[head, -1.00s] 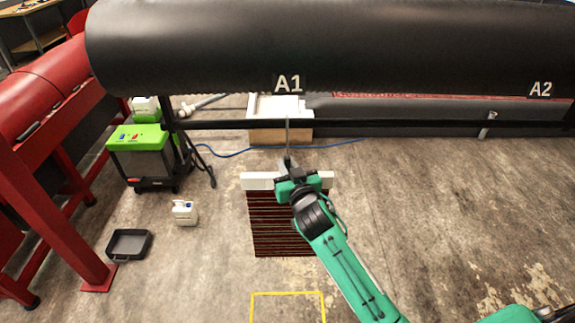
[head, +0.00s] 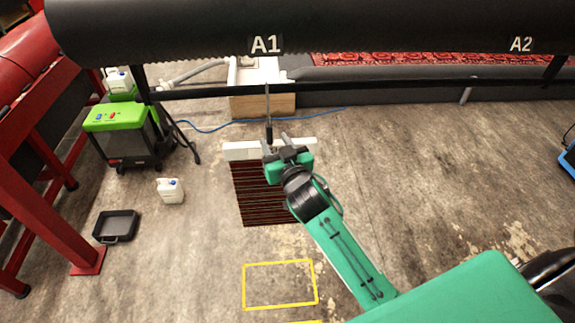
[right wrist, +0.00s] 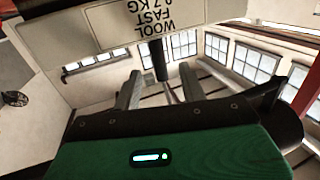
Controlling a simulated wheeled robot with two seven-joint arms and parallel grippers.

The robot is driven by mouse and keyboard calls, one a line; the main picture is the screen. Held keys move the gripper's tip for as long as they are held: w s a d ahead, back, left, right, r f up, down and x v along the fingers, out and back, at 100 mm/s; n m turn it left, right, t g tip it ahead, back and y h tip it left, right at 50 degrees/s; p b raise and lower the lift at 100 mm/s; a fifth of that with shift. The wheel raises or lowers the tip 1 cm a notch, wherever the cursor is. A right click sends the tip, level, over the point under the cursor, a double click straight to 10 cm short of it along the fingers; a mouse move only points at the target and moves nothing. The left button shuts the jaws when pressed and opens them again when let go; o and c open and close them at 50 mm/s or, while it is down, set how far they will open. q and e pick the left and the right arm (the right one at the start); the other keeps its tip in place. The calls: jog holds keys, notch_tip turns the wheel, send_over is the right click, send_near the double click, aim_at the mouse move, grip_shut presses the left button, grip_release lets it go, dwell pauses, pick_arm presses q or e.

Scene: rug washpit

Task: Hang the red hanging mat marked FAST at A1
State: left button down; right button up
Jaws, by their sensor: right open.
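The dark red striped mat (head: 262,195) hangs straight down below the A1 sign (head: 266,44), from a white header bar (head: 238,151). A thin dark hook or rod (head: 268,112) comes down from the black rail to the header's middle; the exact contact is hidden by my gripper. My right gripper (head: 277,142) is open at the header, just right of the rod. In the right wrist view, the pale header label (right wrist: 150,22) reads WOOL FAST 0.7 KG upside down. The open fingers (right wrist: 160,88) show below it, with a dark rod between them. My left gripper is out of view.
A black rail (head: 370,88) runs under the big black roller (head: 400,28), with the A2 sign (head: 521,44) at right. A green-topped machine (head: 120,118), a white jug (head: 170,191) and a black tray (head: 116,227) stand left. A yellow outline (head: 280,285) marks the floor.

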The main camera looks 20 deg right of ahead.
jog(key=s+b, duration=0.2)
jog(key=s, duration=0.7)
notch_tip(320, 180, down, 20)
jog(key=w+n+g, duration=0.1)
jog(key=w+g, duration=0.1)
jog(key=g, duration=0.2)
jog(key=s+d+f+n+g, duration=0.15)
jog(key=s+f, duration=0.25)
jog(key=f, duration=0.8)
jog(key=s+f+m+g, duration=0.1)
jog(key=s+f+g, duration=0.25)
jog(key=f, duration=0.95)
jog(key=s+d+f+g, duration=0.3)
jog(key=s+f+g, duration=0.1)
jog(key=s+f, duration=1.45)
jog(key=s+d+f+g, duration=0.1)
jog(key=s+f+g, duration=0.1)
jog(key=s, duration=0.8)
jog(key=s+d+f+g, duration=0.1)
jog(key=s+f, duration=0.4)
jog(key=s, duration=0.6)
jog(key=shift+d+f+n+g, duration=0.25)
jog(key=shift+d+n+g, duration=0.05)
jog(key=shift+n+g, duration=0.1)
